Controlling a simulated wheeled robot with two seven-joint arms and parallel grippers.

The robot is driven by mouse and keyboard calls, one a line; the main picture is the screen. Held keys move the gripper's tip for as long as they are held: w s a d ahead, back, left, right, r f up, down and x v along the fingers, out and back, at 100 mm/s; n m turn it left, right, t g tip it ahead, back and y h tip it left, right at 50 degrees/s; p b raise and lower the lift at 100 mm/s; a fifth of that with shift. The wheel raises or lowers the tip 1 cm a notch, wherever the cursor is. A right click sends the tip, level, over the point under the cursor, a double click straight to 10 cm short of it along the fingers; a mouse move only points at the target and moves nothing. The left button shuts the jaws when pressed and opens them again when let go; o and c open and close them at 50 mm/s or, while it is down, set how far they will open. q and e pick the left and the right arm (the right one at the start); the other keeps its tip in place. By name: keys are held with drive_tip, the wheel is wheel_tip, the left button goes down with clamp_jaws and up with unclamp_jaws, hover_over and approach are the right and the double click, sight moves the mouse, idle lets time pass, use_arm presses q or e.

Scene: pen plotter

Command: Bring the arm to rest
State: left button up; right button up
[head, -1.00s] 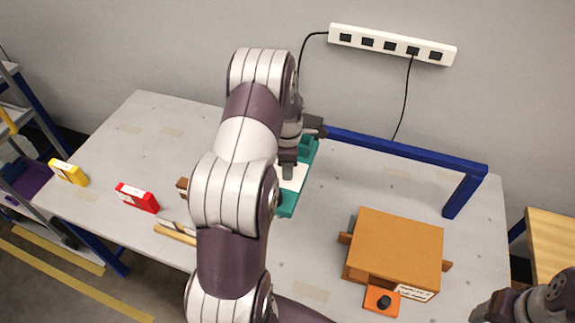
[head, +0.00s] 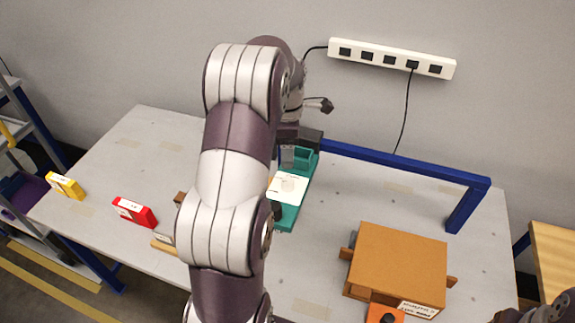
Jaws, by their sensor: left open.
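My left arm (head: 222,175) rises through the middle of the head view and bends over the table. Its gripper (head: 297,145) is open at the far end of a teal plotter (head: 287,217), partly hidden behind the arm. Whether it touches the plotter is unclear. A white sheet with a faint drawing (head: 288,186) lies on the plotter; the arm covers the plotter's left side. Only a piece of my right arm (head: 553,308) shows at the bottom right corner, and its fingers are out of view.
A brown box (head: 400,262) stands at right with an orange block with a black knob (head: 386,315) before it. A blue bar (head: 400,160) runs along the back. Red (head: 134,212) and yellow (head: 65,186) boxes stand left. A power strip (head: 392,58) hangs on the wall.

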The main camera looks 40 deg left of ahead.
use_arm(q)
drive_tip(key=shift+a+r, duration=0.1)
drive_tip(key=shift+r, duration=0.5)
use_arm(e)
drive_tip(key=shift+a+r, duration=0.1)
drive_tip(key=shift+r, duration=0.35)
use_arm(q)
drive_tip(key=s+d+f+m+b, duration=0.2)
drive_tip(key=s+d+m, duration=0.5)
drive_tip(key=m, duration=0.5)
drive_tip(key=s+d+f+m+t+b, duration=0.1)
drive_tip(key=s+d+f+m, duration=0.4)
drive_tip(key=d+m, duration=0.7)
drive_tip(key=s+m+b, duration=0.1)
drive_tip(key=s, duration=0.1)
drive_tip(key=shift+s+b, duration=0.3)
use_arm(e)
wheel_tip(320, 180, down, 5)
drive_tip(key=shift+w+r, duration=0.1)
drive_tip(key=shift+r, duration=0.1)
use_arm(q)
drive_tip(key=shift+s+d, duration=0.1)
drive_tip(key=shift+d, duration=0.05)
